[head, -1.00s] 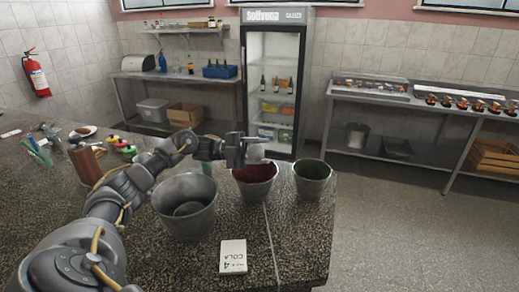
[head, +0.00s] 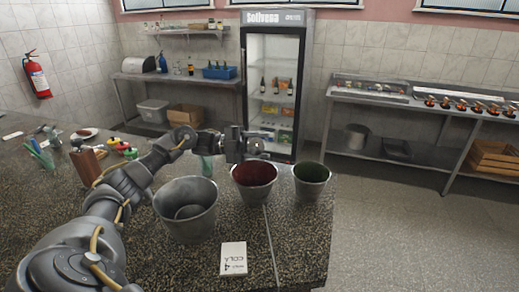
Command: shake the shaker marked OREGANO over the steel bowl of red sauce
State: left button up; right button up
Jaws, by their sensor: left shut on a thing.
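The steel bowl of red sauce (head: 255,196) stands on the dark speckled counter, the middle one of three steel vessels. My left gripper (head: 250,147) is above and just behind its far rim. It is shut on a small greyish thing (head: 257,146), which I take to be the shaker; it is mostly hidden by the fingers and no OREGANO marking can be read. My right gripper is out of view.
A larger steel bucket (head: 188,222) stands left of the red bowl and a vessel with a green inside (head: 311,190) right of it. A white COLA card (head: 233,258) is in front. A greenish bottle (head: 206,166) is behind my forearm.

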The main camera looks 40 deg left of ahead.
pick_arm(q)
notch_tip(320, 180, down, 4)
notch_tip(320, 180, up, 4)
jog(key=shift+w+a, duration=0.1)
jog(key=shift+a, duration=0.05)
jog(key=shift+f, duration=0.15)
jog(key=shift+d+r, duration=0.2)
jog(key=shift+a+r+p, duration=0.15)
jog(key=shift+r+p, duration=0.15)
jog(key=shift+r, duration=0.2)
notch_tip(320, 180, up, 5)
jog(key=shift+f+p, duration=0.1)
jog(key=shift+p, duration=0.8)
